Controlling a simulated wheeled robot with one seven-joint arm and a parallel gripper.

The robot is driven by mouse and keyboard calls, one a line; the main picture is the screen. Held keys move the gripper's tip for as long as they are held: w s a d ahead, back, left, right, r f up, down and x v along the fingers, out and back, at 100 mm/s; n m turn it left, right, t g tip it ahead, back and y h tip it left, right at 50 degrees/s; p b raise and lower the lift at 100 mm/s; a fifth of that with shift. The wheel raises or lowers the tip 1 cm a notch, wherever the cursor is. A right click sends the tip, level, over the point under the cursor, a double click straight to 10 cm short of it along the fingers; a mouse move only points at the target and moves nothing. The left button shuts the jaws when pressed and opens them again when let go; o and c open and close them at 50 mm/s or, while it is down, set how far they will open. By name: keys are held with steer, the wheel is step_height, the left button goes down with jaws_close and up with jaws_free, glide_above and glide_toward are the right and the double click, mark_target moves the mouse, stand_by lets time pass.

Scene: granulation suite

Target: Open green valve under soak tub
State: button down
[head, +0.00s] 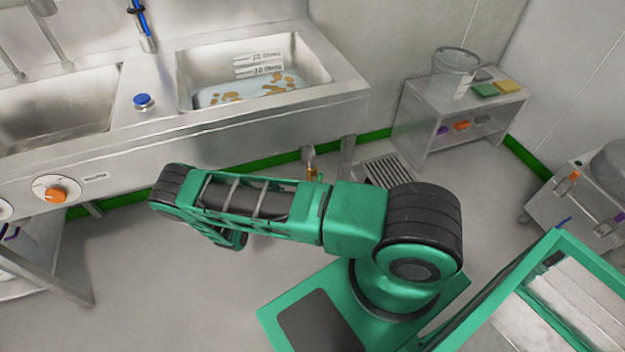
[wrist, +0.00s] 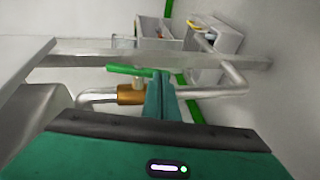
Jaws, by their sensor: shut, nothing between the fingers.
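The soak tub (head: 325,68) is the right-hand basin of the steel sink unit in the head view, holding water with brown pieces. Below it, a small brass fitting (head: 312,172) shows just past my arm. In the wrist view the brass valve body (wrist: 130,94) sits on a bent steel pipe (wrist: 96,96). Its green lever (wrist: 128,69) lies roughly in line with the pipe. My gripper (wrist: 162,76) is shut and empty. Its fingertips appear right beside the lever's right end; I cannot tell if they touch. They hide part of the pipe. The head view does not clearly show my gripper.
An orange knob (head: 56,195) is on the sink front and a blue knob (head: 143,101) on its top. A floor drain grate (head: 388,170) lies right of the sink leg. A steel shelf cart (head: 420,112) with a clear bucket (head: 454,72) stands at the back wall.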

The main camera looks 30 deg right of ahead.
steer(key=shift+d+f, duration=0.25)
steer(key=shift+f, duration=0.1)
steer(key=shift+d+f, duration=0.1)
steer(key=shift+f, duration=0.05)
stand_by(0.5)
steer(key=f+v, duration=0.3)
steer(key=v, duration=1)
steer(key=shift+w+a, duration=0.6)
steer(key=shift+a, duration=0.05)
